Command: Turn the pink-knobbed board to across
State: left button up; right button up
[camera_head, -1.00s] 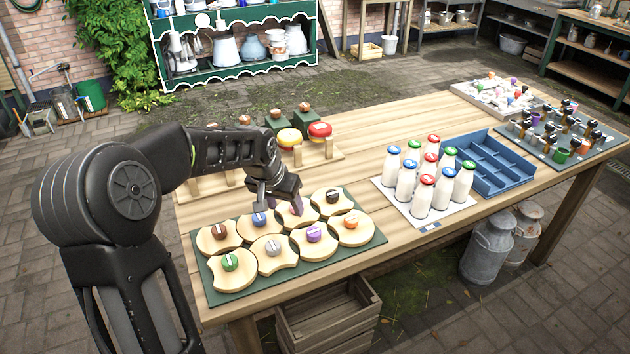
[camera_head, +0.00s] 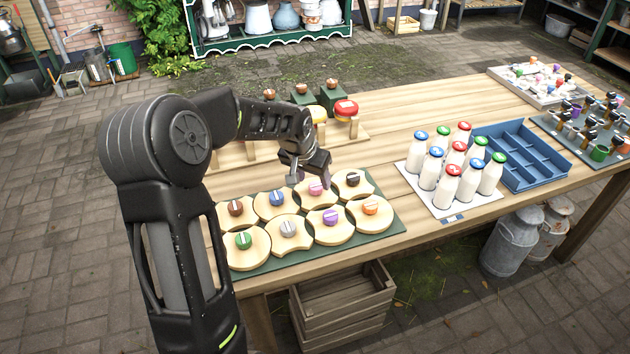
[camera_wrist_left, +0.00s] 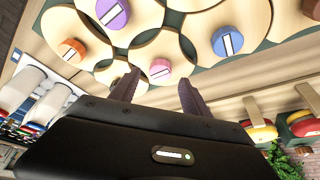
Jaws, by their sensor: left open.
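The pink-knobbed board (camera_head: 316,188) is a pale wooden disc in the back row of a green mat (camera_head: 275,262), between the blue-knobbed (camera_head: 277,198) and black-knobbed (camera_head: 352,179) boards. A white line marks its knob; in the left wrist view this line on the pink knob (camera_wrist_left: 160,70) lies nearly level, slightly tilted. My left gripper (camera_head: 311,176) is open above and just behind the pink knob. In the left wrist view the left gripper's fingertips (camera_wrist_left: 160,82) stand either side of the pink knob, with nothing between them gripped. My right gripper is out of view.
Other knobbed boards, such as purple (camera_head: 330,217), grey (camera_head: 288,228) and orange (camera_head: 370,206), sit close around. Milk bottles (camera_head: 447,185) and a blue crate (camera_head: 520,160) stand to the right. A wooden rack with red (camera_head: 346,108) and yellow tops stands behind.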

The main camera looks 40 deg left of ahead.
aim_at(316, 186)
pick_arm(q)
jog(key=shift+x, duration=1.6)
jog(key=shift+c, duration=0.3)
grip_shut()
